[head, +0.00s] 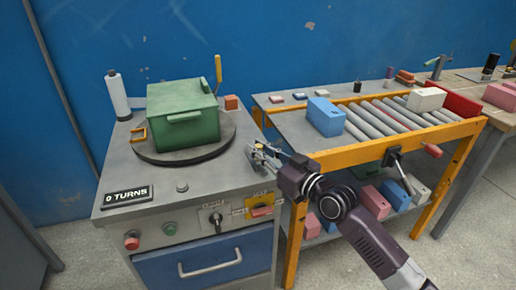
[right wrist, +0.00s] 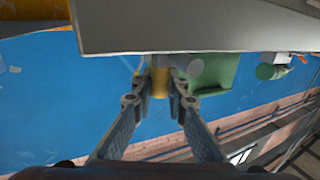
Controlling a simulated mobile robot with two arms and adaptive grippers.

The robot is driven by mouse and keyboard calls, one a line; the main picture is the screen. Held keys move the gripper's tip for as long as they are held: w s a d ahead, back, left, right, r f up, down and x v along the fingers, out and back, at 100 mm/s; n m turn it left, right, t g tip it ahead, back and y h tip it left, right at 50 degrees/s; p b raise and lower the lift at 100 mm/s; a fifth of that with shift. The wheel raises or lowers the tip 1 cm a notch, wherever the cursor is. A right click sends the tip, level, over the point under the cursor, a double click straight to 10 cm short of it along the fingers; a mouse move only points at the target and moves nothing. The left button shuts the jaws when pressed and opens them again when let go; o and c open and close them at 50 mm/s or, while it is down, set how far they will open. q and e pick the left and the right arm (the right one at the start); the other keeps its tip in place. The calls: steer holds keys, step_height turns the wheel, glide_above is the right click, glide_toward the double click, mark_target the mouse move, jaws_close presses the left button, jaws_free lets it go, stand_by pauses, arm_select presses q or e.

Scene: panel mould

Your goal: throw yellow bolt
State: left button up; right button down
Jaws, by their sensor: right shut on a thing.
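My right gripper (head: 262,156) is at the right edge of the grey machine's top, to the right of the green box. In the right wrist view its fingertips (right wrist: 160,88) are shut on a small yellow piece (right wrist: 160,80), which looks like the yellow bolt. In the head view the fingers hide most of that piece, and I cannot tell how it is fixed. My left gripper is not in view.
The green box (head: 184,115) stands on a round dark plate (head: 160,157) on the machine (head: 115,180). An orange-framed roller table (head: 345,158) with a blue block (head: 325,117) stands to the right.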

steer(key=c, duration=2.2)
jaws_free()
steer(key=shift+s+f, duration=0.15)
steer(key=shift+f, duration=0.05)
steer(key=o, duration=0.3)
steer(key=shift+d+r, duration=0.1)
steer(key=shift+r, duration=0.1)
steer(key=v, duration=1.2)
